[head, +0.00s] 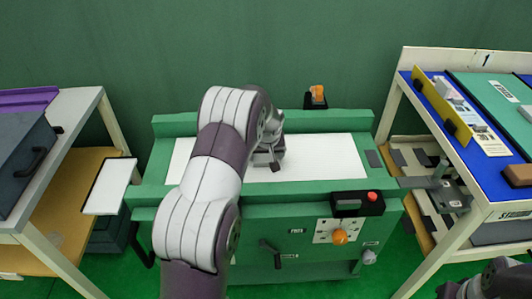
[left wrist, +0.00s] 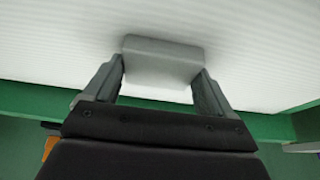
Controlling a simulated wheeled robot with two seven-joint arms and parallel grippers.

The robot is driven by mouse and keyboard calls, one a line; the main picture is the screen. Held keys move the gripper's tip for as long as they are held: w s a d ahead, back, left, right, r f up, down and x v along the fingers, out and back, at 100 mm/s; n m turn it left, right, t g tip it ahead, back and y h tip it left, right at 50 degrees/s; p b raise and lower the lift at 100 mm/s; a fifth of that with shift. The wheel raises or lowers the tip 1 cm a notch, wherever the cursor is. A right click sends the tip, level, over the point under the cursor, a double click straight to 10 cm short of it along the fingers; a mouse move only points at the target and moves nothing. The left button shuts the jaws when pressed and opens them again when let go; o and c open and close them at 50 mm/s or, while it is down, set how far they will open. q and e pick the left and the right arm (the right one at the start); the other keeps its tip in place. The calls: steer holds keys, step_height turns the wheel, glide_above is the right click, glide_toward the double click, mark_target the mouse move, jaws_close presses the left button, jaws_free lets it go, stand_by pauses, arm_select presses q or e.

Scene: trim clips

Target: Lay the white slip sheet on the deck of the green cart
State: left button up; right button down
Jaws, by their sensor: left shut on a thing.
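The white slip sheet (head: 325,157) lies flat over the deck of the green cart (head: 285,216), between the raised green rails at front and back. It appears to rest on the deck, though any small gap beneath it cannot be seen. My left gripper (head: 268,163) is over the middle of the sheet, pointing down. In the left wrist view my left gripper (left wrist: 158,85) is shut on a pale grey block-like grip (left wrist: 162,62) against the ribbed white sheet (left wrist: 250,55). My arm hides part of the sheet's left side. Part of my right arm shows at the bottom right corner; its fingertips cannot be made out.
A black box with a red button (head: 372,196) sits on the cart's front right edge. An orange-topped device (head: 317,97) stands behind the cart. A table with a blue top (head: 425,97) is at right. A bench with a dark case (head: 22,155) is at left.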

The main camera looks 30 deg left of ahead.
arm_select(q)
steer(key=shift+f, duration=0.1)
steer(key=o, duration=1)
steer(key=p+v, duration=0.2)
steer(key=v, duration=1)
steer(key=shift+s+r, duration=0.1)
steer(key=shift+r, duration=0.3)
steer(key=s+d+f+m, duration=0.1)
steer(key=s, duration=0.2)
steer(key=s+d+f+m+g+h, duration=0.1)
steer(key=s+d, duration=0.1)
steer(key=s, duration=0.1)
steer(key=s+d+f+m, duration=0.1)
steer(key=s+d+f, duration=0.1)
steer(key=shift+s+m+h, duration=0.3)
steer(key=shift+s, duration=0.1)
steer(key=s+d+m+g+h, duration=0.1)
steer(key=s+d+m, duration=0.1)
steer(key=s+d, duration=0.35)
steer(key=s+d+m, duration=0.1)
steer(key=s+d, duration=0.2)
steer(key=s, duration=0.6)
step_height(320, 180, up, 20)
steer(key=p, duration=2)
steer(key=shift+w+d+r, duration=0.1)
steer(key=shift+d+r, duration=0.05)
steer(key=shift+r, duration=0.1)
